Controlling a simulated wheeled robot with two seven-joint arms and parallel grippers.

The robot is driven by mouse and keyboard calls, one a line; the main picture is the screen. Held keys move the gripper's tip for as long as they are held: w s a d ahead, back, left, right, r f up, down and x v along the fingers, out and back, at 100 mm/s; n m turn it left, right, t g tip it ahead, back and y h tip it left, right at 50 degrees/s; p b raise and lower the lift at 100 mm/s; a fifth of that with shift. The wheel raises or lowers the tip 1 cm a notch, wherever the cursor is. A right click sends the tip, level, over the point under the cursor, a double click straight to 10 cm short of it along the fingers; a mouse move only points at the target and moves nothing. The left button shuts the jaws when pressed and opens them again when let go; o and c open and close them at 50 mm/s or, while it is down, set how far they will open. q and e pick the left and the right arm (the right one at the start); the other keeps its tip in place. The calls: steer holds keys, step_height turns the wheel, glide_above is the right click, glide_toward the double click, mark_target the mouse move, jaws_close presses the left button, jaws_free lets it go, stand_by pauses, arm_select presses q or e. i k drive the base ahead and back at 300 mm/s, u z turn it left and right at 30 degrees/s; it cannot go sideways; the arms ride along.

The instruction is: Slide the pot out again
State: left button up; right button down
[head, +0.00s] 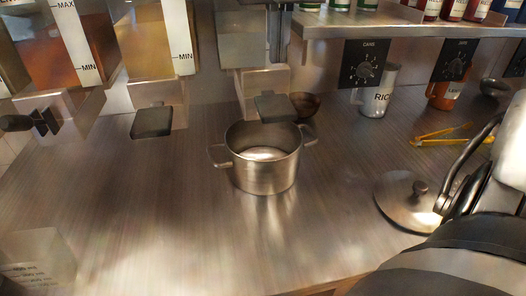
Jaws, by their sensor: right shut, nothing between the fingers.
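A steel pot (264,175) with two side handles stands upright on the steel counter, open at the top. Its far rim is close to a dark paddle (272,107) of the middle dispenser; I cannot tell how far it reaches underneath. My right gripper (447,203) is at the right edge, shut and empty, well apart from the pot. It appears over or beside the round pot lid (394,198), which lies on the counter; I cannot tell whether they touch. My left gripper is out of view.
Another dispenser paddle (152,122) juts out at left.

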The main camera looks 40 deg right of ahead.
mark_target(264, 153)
steer(key=k, duration=1)
